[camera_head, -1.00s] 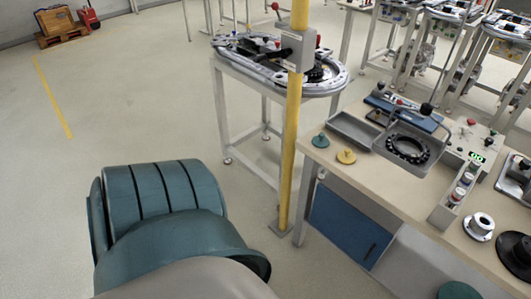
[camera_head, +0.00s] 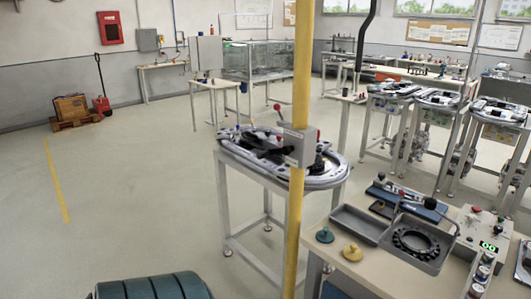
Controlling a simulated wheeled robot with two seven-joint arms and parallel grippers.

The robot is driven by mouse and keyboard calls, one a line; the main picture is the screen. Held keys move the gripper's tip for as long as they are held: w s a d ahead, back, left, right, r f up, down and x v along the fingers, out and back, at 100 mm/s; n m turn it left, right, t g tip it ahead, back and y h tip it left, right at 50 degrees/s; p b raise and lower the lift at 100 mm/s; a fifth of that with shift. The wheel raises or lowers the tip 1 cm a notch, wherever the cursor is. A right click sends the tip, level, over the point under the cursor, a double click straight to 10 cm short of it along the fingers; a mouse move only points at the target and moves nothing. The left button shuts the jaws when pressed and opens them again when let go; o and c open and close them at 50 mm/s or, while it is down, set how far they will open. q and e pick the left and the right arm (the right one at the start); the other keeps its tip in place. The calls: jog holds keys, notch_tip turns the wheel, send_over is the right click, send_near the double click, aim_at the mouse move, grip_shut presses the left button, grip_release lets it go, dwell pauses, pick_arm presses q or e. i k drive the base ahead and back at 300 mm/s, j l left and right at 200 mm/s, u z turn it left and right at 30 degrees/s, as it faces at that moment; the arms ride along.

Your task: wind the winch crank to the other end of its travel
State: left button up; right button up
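No part is plainly recognisable as the winch crank. A rod with a red ball knob (camera_head: 277,107) rises beside a grey box (camera_head: 299,147) on a yellow post (camera_head: 301,70), in front of a ring track (camera_head: 230,157). I cannot tell whether the rod belongs to the box or the track. A black-knobbed handle (camera_head: 430,203) stands at a grey tray with a black toothed ring (camera_head: 414,241) on the right workbench. Neither of my grippers is in view.
The workbench (camera_head: 345,275) fills the lower right, holding a teal piece (camera_head: 325,235), a yellow piece (camera_head: 352,252) and a control box with a green display (camera_head: 488,246). More track tables stand behind. The floor (camera_head: 130,190) at left is open, with a pallet (camera_head: 75,122) beyond.

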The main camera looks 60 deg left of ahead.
aim_at(285, 150)
jog(key=j+u, duration=0.1)
jog(key=j, duration=0.8)
jog(key=j+u, duration=0.1)
jog(key=j, duration=0.75)
jog(key=j+u, duration=0.15)
jog(key=j, duration=0.75)
jog(key=i+j+u, duration=0.1)
jog(key=j, duration=0.75)
jog(key=z, duration=0.4)
jog(key=j+z, duration=0.15)
jog(key=z, duration=0.6)
jog(key=k+j+z, duration=0.1)
jog(key=j+z, duration=0.2)
jog(key=k+j+z, duration=0.25)
jog(key=j, duration=0.25)
jog(key=k+j+z, duration=0.15)
jog(key=j+z, duration=0.15)
jog(key=k+j+z, duration=0.4)
jog(key=k+j, duration=0.95)
jog(key=j, duration=0.15)
